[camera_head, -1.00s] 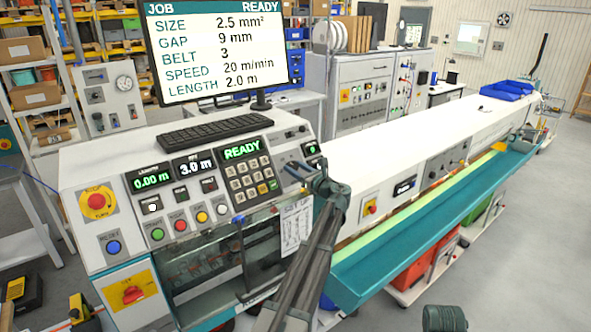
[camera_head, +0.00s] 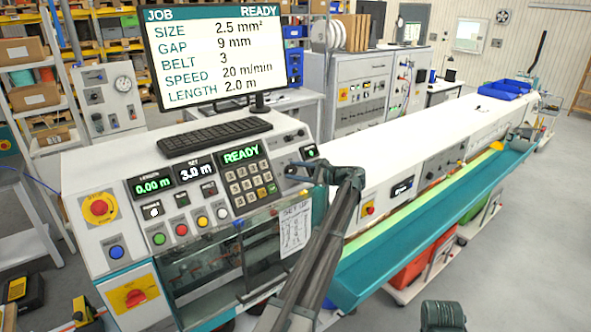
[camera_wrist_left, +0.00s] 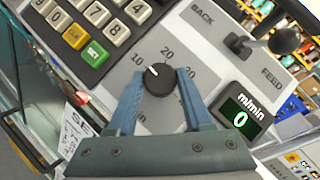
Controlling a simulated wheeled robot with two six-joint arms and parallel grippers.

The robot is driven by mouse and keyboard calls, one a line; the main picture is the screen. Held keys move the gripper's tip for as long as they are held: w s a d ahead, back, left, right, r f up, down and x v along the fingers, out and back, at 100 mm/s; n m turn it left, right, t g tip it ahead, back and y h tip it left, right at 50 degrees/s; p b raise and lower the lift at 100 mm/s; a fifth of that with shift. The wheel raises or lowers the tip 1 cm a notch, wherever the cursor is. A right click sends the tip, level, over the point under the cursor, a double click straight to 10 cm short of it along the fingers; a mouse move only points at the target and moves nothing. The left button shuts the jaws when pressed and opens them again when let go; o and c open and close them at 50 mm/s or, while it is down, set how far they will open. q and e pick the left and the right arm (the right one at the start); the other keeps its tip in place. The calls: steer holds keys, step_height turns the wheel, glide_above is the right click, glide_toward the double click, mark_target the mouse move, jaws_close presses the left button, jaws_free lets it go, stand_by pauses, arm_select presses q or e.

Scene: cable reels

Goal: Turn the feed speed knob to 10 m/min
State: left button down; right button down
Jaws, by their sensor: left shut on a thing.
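The black round feed speed knob (camera_wrist_left: 159,79) sits on the grey panel in the left wrist view. My left gripper (camera_wrist_left: 158,84) is shut on it, with one blue-grey finger on each side. The knob's white mark points up and to the left, toward the printed 10. The m/min display (camera_wrist_left: 240,117) beside the knob reads 0. In the head view my left gripper (camera_head: 298,172) reaches the right end of the console, and the knob is hidden or too small there. My right gripper does not show.
A keypad (camera_head: 248,184) and coloured buttons lie left of the gripper. A lever (camera_wrist_left: 238,43) marked BACK and FEED stands above the knob in the wrist view. The monitor (camera_head: 213,55) lists SPEED 20 m/min. A teal trough (camera_head: 440,225) runs off to the right.

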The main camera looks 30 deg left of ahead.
arm_select(q)
steer(key=shift+n+g, duration=0.3)
steer(key=shift+n, duration=0.3)
steer(key=shift+c, duration=1.5)
jaws_free()
steer(key=w+d+r+p, duration=0.1)
steer(key=d+r+p, duration=0.1)
steer(key=d, duration=1.1)
steer(key=shift+d, duration=0.35)
